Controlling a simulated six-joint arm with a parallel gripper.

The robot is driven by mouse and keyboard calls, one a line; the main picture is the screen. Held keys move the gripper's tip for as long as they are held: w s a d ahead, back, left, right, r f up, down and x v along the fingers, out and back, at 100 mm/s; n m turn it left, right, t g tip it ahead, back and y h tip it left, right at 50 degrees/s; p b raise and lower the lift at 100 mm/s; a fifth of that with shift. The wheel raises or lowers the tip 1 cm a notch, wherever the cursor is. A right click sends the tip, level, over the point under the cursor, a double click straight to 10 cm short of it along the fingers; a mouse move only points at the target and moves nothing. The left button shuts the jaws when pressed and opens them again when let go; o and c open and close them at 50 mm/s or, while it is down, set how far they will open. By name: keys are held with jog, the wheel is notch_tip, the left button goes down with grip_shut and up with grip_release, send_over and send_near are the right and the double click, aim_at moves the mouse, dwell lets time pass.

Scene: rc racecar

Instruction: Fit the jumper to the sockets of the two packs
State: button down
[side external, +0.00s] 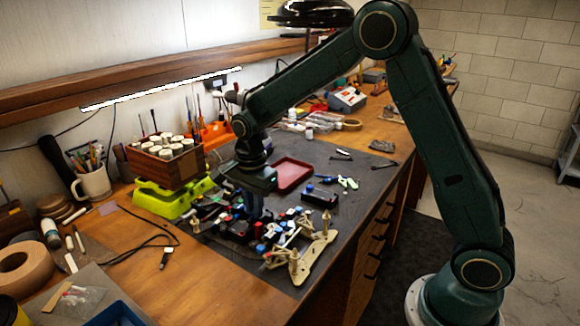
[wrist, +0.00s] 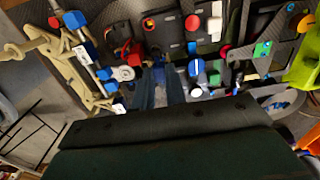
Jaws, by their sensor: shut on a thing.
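My gripper (side external: 255,212) points down into the cluster of car parts on the dark mat. Its two dark fingers (wrist: 160,78) are close together in the wrist view, shut on a small piece that I take to be the jumper; they mostly hide it. Red and blue parts lie just beyond the fingertips. A dark block with red and white details (wrist: 190,28) lies ahead of the fingers; I cannot tell whether it is one of the packs. The sockets are too small to make out.
The tan car frame (side external: 300,262) stands right of my gripper, also at left in the wrist view (wrist: 65,62). A lime-green stand (side external: 172,198) is behind left. A black box (side external: 319,199) and red tray (side external: 292,173) lie behind right.

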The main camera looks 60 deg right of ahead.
jog(key=shift+f, duration=0.2)
jog(key=shift+r, duration=0.5)
dwell(0.3)
jog(key=shift+f, duration=0.85)
dwell(4.2)
jog(key=c, duration=1.3)
grip_release()
jog(key=shift+c, duration=0.2)
jog(key=shift+r, duration=0.15)
notch_tip(320, 180, up, 14)
jog(key=shift+f, duration=0.2)
